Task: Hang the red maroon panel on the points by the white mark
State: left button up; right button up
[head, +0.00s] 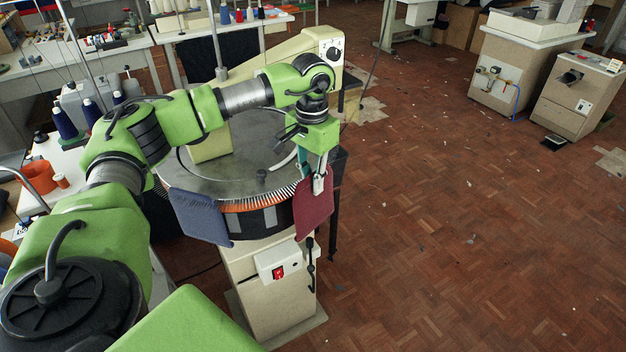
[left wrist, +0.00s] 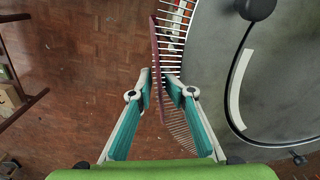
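The maroon panel (head: 313,205) hangs at the right side of the round dial's rim in the head view. In the left wrist view the panel (left wrist: 155,45) shows edge-on as a thin, slightly curved strip along the row of points (left wrist: 175,25). My left gripper (head: 320,180) is at the panel's upper part, pointing down. Its teal fingers (left wrist: 158,88) stand on both sides of the panel, slightly apart, with narrow gaps beside the strip. The points under the panel are partly hidden, and I cannot make out the white mark there. My right gripper is not in view.
A blue-grey panel (head: 200,216) hangs on the dial's front left. Bare points with an orange band (head: 258,203) lie between the panels. The beige machine arm (head: 215,145) stands over the dial (head: 185,180). A worktable with thread cones (head: 62,122) is left; open floor (head: 460,230) is right.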

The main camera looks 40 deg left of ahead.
pick_arm(q)
jog(key=shift+a, duration=0.5)
notch_tip(320, 180, up, 7)
jog(key=p, duration=0.4)
jog(key=shift+p, duration=0.4)
jog(key=shift+d+f, duration=0.1)
jog(key=shift+d, duration=0.05)
jog(key=d, duration=1)
jog(key=shift+s, duration=0.4)
